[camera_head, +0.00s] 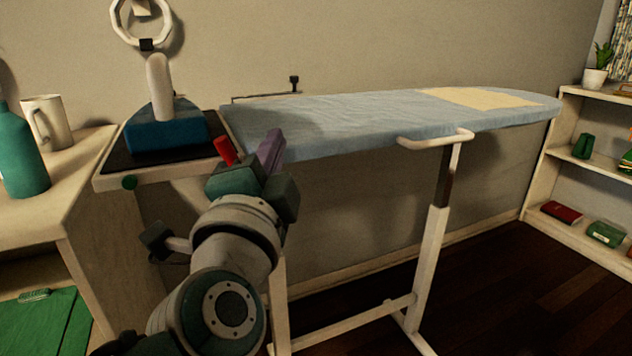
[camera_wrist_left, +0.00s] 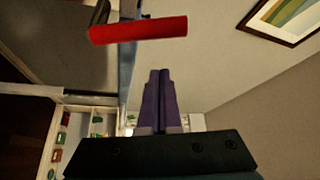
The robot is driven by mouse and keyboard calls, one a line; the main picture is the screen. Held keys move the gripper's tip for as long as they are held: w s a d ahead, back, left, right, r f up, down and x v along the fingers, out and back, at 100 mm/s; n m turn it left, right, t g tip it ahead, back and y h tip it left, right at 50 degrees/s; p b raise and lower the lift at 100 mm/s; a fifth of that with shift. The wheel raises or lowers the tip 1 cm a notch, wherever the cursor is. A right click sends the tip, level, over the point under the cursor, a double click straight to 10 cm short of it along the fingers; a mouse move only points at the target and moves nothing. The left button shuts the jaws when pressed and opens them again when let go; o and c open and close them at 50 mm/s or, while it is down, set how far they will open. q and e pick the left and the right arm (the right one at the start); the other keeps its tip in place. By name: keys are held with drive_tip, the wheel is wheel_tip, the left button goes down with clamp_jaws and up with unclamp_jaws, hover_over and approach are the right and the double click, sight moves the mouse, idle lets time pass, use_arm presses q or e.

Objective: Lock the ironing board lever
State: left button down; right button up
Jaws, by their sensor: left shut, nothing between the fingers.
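The ironing board (camera_head: 340,118) stands along the wall with a light blue cover and white legs. A red lever (camera_head: 226,151) shows at its left end, partly hidden behind my left arm. In the left wrist view the red lever (camera_wrist_left: 138,30) is a short bar lying nearly level across the upper part of the picture. My left gripper (camera_head: 272,146) has purple fingers and is just right of the lever in the head view. Its fingers (camera_wrist_left: 160,76) are shut together and empty, with a visible gap to the lever in the wrist view. My right gripper is not in view.
A blue iron (camera_head: 166,130) stands on the dark rest at the board's left end. A cabinet at the left holds a green bottle (camera_head: 20,155) and a mug (camera_head: 48,122). A folded cream cloth (camera_head: 480,97) lies on the board. Shelves (camera_head: 548,150) stand at the right.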

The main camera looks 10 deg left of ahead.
use_arm(q)
drive_tip(key=a, duration=0.1)
drive_tip(key=s+a+f, duration=0.1)
drive_tip(key=a, duration=0.1)
drive_tip(key=shift+s+f+b, duration=0.2)
drive_tip(key=shift+s+b, duration=0.1)
drive_tip(key=shift+b, duration=0.05)
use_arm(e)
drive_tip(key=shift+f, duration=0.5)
use_arm(q)
drive_tip(key=shift+a, duration=0.1)
drive_tip(key=shift+s+a+f+n+b, duration=0.1)
drive_tip(key=shift+s+a+n+b, duration=0.1)
drive_tip(key=shift+n+b, duration=0.3)
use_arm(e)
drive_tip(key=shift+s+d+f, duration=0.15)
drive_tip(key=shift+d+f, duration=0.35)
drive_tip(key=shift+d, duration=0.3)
